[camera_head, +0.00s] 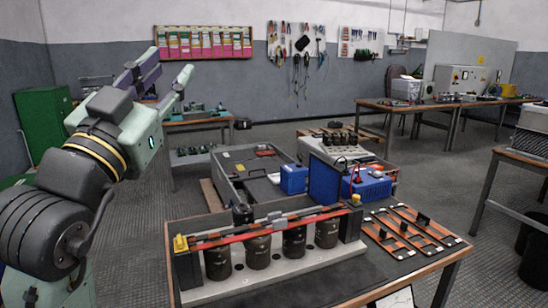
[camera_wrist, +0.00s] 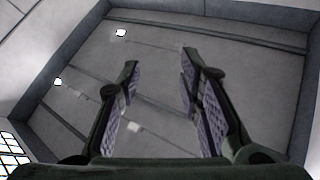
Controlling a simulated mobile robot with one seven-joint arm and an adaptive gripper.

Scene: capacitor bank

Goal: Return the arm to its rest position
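My arm is raised at the left of the head view, over the floor beside the table. My gripper (camera_head: 165,62) points upward there, clear of the bench. In the wrist view, my gripper (camera_wrist: 160,70) shows its two fingers apart, with nothing between them. The capacitor bank (camera_head: 270,250), a row of dark cylinders under red and dark bars, stands on the front table (camera_head: 350,290), well to the right of my arm.
Flat copper-coloured frames (camera_head: 410,230) lie on the table's right side. A blue box (camera_head: 367,187) and a grey open case (camera_head: 232,187) stand behind the bank. A green cabinet (camera_head: 43,115) is at the far left.

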